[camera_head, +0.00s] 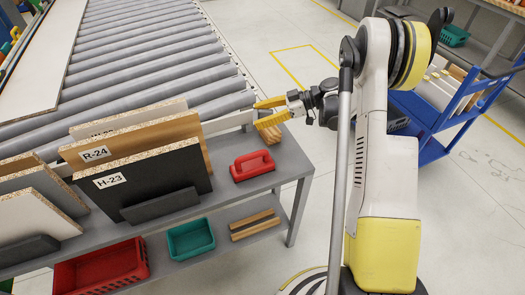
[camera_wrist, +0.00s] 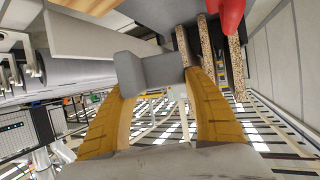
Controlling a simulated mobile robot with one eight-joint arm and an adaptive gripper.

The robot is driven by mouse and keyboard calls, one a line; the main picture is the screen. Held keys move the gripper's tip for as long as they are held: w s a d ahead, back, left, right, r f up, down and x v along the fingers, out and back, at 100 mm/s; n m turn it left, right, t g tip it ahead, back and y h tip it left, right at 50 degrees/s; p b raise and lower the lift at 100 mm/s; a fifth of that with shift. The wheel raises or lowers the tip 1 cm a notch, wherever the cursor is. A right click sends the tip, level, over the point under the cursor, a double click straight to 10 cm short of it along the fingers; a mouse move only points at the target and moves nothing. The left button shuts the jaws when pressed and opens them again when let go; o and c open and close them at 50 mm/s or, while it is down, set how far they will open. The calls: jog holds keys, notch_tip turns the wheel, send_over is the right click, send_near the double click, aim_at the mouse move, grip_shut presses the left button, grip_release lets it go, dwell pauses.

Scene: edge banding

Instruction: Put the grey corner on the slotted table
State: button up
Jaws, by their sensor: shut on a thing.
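My gripper (camera_head: 260,111), with yellow fingers, reaches in from the right over the far right end of the grey table (camera_head: 287,165). In the wrist view its fingers are shut on the grey corner (camera_wrist: 150,72), a plain grey block between the fingertips. In the head view I cannot make out the grey corner clearly near the fingers. Boards stand upright along the table, among them a brown board marked R-24 (camera_head: 140,143) and a black board marked H-23 (camera_head: 150,180). The slots under the boards are mostly hidden.
A red handled block (camera_head: 253,165) sits on the table right of the boards. Red (camera_head: 100,268) and teal (camera_head: 191,239) bins and wooden strips (camera_head: 254,224) are on the lower shelf. A roller conveyor (camera_head: 150,55) runs behind. A blue cart (camera_head: 435,130) stands at right.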

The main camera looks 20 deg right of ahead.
jog(key=b+x, duration=0.1)
jog(key=x, duration=0.3)
jog(key=s+f+b+x, duration=0.1)
jog(key=x, duration=0.3)
jog(key=s+f+b+x, duration=0.1)
jog(key=b+x, duration=0.1)
jog(key=x, duration=0.2)
jog(key=shift+a+f, duration=0.15)
jog(key=shift+a, duration=0.15)
jog(key=shift+f+b, duration=0.95)
jog(key=shift+f, duration=1.05)
jog(key=shift+f, duration=0.1)
jog(key=o, duration=0.8)
